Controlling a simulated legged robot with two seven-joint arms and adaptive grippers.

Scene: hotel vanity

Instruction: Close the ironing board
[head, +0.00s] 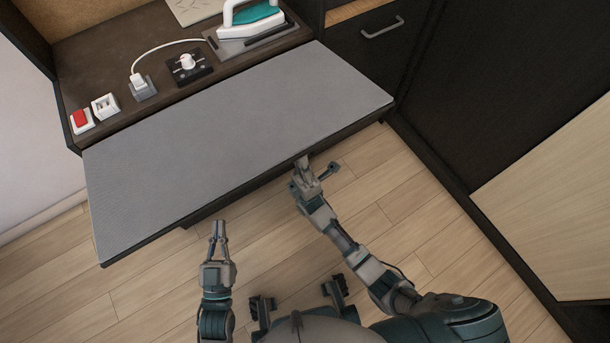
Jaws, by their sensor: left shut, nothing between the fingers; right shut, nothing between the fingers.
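The ironing board (235,135) is a long grey panel extended out from the dark vanity, flat and level. My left gripper (219,226) is shut and empty, in front of the board's front edge and over the floor, apart from the board. My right gripper (303,162) is shut with nothing in it, at the board's front edge right of its middle. Its fingertips are close against the edge; I cannot tell whether they touch it.
On the vanity top (110,50) stand a white and teal iron (252,18) on a grey rest, a plug with a white cord (139,82), a dark knob panel (187,64) and a red switch (80,119). A dark drawer with a handle (383,28) is at the right. Wooden floor (390,220) is clear.

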